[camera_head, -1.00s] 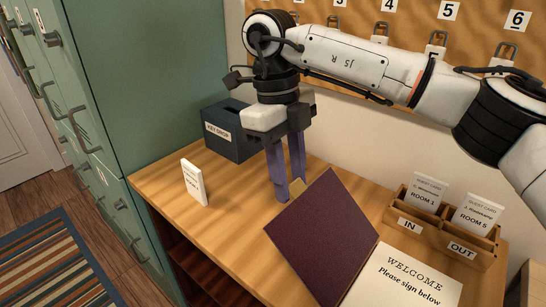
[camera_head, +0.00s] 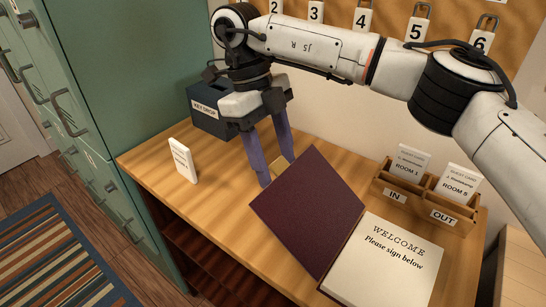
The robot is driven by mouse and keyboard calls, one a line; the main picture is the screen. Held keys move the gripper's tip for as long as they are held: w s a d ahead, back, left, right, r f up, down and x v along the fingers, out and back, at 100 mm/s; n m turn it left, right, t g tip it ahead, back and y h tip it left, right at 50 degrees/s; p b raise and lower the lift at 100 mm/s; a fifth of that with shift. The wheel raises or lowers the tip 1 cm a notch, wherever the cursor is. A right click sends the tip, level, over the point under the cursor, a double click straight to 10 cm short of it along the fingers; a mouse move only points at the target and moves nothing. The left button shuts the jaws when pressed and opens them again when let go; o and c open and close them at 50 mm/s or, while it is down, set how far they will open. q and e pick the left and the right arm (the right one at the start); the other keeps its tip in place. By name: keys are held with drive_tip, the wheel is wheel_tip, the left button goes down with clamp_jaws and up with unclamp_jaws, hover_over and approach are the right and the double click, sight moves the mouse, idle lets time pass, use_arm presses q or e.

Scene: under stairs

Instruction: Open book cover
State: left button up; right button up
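The book lies on the wooden desk with its dark maroon cover (camera_head: 308,212) swung over to the left, standing tilted away from the page. The white page (camera_head: 385,262) reads "WELCOME Please sign below" and is exposed. A small tan tab (camera_head: 279,168) shows at the cover's far left edge. My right gripper (camera_head: 277,173) points down there, its two purple fingers apart, with the tab showing between their tips. Whether the fingers touch the cover is unclear. My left gripper is not in view.
A blue key drop box (camera_head: 211,108) stands behind my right gripper. A small white card (camera_head: 182,160) stands at the desk's left. A wooden IN/OUT card holder (camera_head: 412,199) sits right of the cover. Numbered key tags hang on the back board. The desk's front left is clear.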

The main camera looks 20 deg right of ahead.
drive_tip(key=shift+w+a+r, duration=0.1)
drive_tip(key=v, duration=1)
